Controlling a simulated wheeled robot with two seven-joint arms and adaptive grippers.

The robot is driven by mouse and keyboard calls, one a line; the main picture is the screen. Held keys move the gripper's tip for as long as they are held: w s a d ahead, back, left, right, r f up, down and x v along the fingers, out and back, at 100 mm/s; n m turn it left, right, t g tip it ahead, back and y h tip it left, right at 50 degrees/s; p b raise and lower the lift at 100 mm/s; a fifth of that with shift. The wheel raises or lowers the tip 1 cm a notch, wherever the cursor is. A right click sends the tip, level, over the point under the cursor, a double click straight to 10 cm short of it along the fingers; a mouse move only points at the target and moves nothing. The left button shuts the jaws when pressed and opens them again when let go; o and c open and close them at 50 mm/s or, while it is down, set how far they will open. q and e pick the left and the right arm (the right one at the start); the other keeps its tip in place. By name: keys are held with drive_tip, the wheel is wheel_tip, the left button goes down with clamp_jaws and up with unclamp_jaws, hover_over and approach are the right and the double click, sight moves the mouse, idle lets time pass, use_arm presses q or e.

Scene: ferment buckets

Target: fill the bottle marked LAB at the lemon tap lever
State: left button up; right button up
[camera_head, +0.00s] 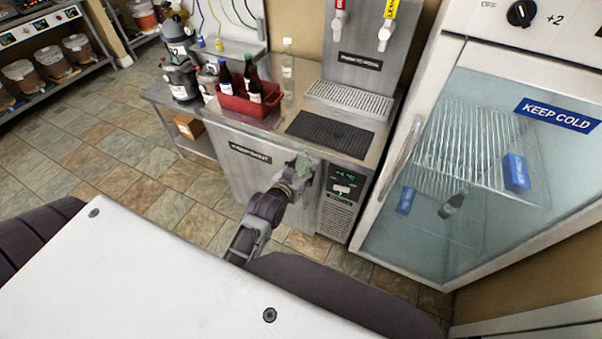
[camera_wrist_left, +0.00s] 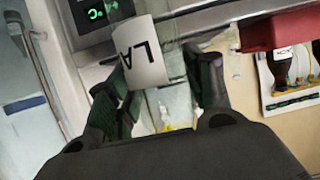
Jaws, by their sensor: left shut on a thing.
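My left gripper (camera_head: 299,175) is in front of the steel cabinet, below its counter top. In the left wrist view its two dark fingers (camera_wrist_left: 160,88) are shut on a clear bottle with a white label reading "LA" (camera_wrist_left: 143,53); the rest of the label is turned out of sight. In the head view this bottle (camera_head: 303,160) is pale and hard to make out against the steel. The lemon tap lever (camera_head: 385,35), white under a yellow tag, is at the top right of the steel dispenser. My right gripper is not in view.
A drip grate (camera_head: 350,101) lies under the taps, with a black mat (camera_head: 330,133) before it. A red-tagged tap (camera_head: 338,20) is left of the lemon one. A red crate (camera_head: 248,105) of dark bottles and another clear bottle (camera_head: 287,70) stand left. A glass-door fridge (camera_head: 480,170) is right.

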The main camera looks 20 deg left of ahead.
use_arm(q)
drive_tip(key=shift+w+a+r+m+h+p, duration=0.65)
drive_tip(key=shift+w+r+m+h+p, duration=1.05)
drive_tip(key=shift+w+r+p, duration=2.75)
drive_tip(key=shift+g+h, duration=0.3)
drive_tip(key=shift+h, duration=0.1)
drive_tip(key=s+f+b, duration=0.1)
drive_tip(key=s+d+f+b, duration=0.1)
drive_tip(key=f+b, duration=0.1)
drive_tip(key=shift+d+f, duration=0.1)
drive_tip(key=shift+f, duration=0.05)
